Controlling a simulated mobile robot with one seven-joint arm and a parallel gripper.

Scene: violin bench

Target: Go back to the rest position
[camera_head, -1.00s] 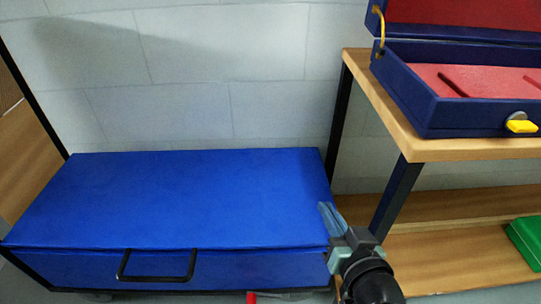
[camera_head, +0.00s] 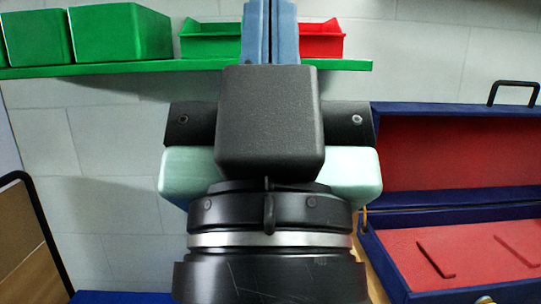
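My gripper (camera_head: 270,10) fills the middle of the head view, large and close to the camera. Its two blue fingers point up and lie side by side with only a thin dark line between them, so it looks shut. No object shows between them, though the fingers run to the top edge of the picture. The black and pale green gripper body hides part of the wall and shelf behind it.
A green shelf (camera_head: 110,69) on the wall carries green bins (camera_head: 122,34) and a red bin (camera_head: 322,42). An open blue case (camera_head: 447,112) with red lining stands at right. A blue surface (camera_head: 120,297) shows at bottom left.

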